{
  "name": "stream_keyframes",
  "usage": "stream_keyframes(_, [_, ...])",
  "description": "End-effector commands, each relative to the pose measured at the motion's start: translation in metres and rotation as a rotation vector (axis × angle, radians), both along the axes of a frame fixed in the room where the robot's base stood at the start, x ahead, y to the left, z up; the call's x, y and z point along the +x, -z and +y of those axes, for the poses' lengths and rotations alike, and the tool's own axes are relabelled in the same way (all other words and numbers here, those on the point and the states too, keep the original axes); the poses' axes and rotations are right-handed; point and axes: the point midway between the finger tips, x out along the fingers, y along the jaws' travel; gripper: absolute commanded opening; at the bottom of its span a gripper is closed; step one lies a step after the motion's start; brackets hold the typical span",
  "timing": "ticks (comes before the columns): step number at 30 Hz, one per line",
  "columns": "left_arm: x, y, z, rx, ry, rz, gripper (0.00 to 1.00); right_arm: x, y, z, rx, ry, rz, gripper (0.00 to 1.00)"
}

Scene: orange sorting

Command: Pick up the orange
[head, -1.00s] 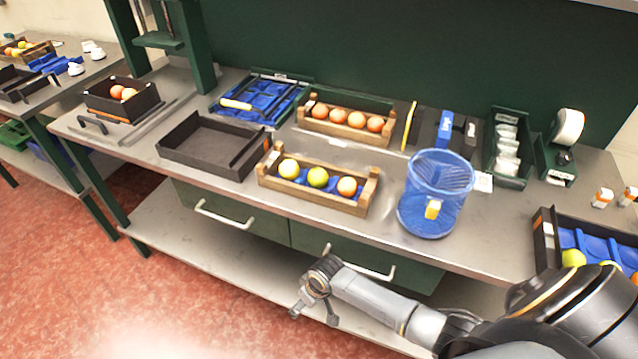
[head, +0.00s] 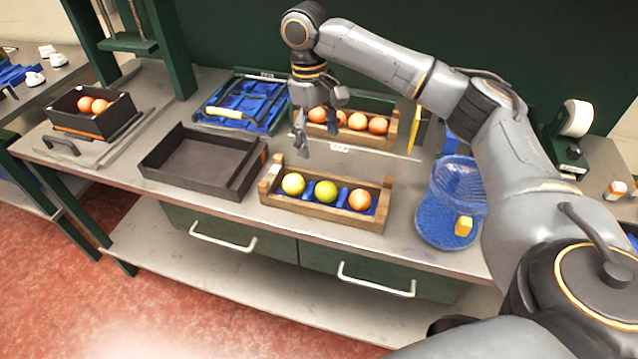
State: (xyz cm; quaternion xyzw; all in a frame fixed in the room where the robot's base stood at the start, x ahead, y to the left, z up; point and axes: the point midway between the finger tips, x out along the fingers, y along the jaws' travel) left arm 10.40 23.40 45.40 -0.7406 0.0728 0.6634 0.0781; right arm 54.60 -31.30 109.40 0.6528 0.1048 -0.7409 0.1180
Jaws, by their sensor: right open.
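A rear wooden crate (head: 385,141) holds several oranges (head: 357,121), partly hidden by my right gripper. My right gripper (head: 318,140) is open and empty, pointing down. In the picture it lies at the left end of the rear crate, just above the front crate. Its exact height is hard to tell. My left gripper is not in view.
A black box (head: 115,118) with orange fruits stands on the left. An empty dark tray (head: 200,165) lies left of the front crate. Tools lie in a blue-lined tray (head: 225,125) behind.

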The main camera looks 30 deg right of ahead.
Motion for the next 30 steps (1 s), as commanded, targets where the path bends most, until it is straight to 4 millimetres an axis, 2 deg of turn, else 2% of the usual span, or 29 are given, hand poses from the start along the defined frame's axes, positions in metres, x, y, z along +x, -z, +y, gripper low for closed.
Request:
stream_keyframes(2, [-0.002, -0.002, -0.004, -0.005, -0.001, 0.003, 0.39, -0.001, 0.006, -0.002, -0.001, 0.005, 0.005, 0.78])
stream_keyframes(11, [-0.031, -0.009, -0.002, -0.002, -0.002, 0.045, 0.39, -0.008, 0.062, -0.004, -0.001, 0.004, 0.005, 0.78])
stream_keyframes(18, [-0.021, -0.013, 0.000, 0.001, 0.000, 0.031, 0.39, -0.010, 0.083, -0.005, 0.001, 0.003, 0.001, 0.78])
stream_keyframes(23, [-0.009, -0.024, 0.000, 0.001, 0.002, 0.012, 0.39, -0.010, 0.100, -0.008, -0.001, 0.005, 0.003, 0.78])
stream_keyframes(27, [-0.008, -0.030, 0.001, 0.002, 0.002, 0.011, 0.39, -0.011, 0.122, -0.010, 0.000, 0.003, 0.003, 0.78])
stream_keyframes(30, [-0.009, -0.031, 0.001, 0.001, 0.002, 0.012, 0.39, -0.012, 0.131, -0.011, -0.001, 0.003, 0.001, 0.78])
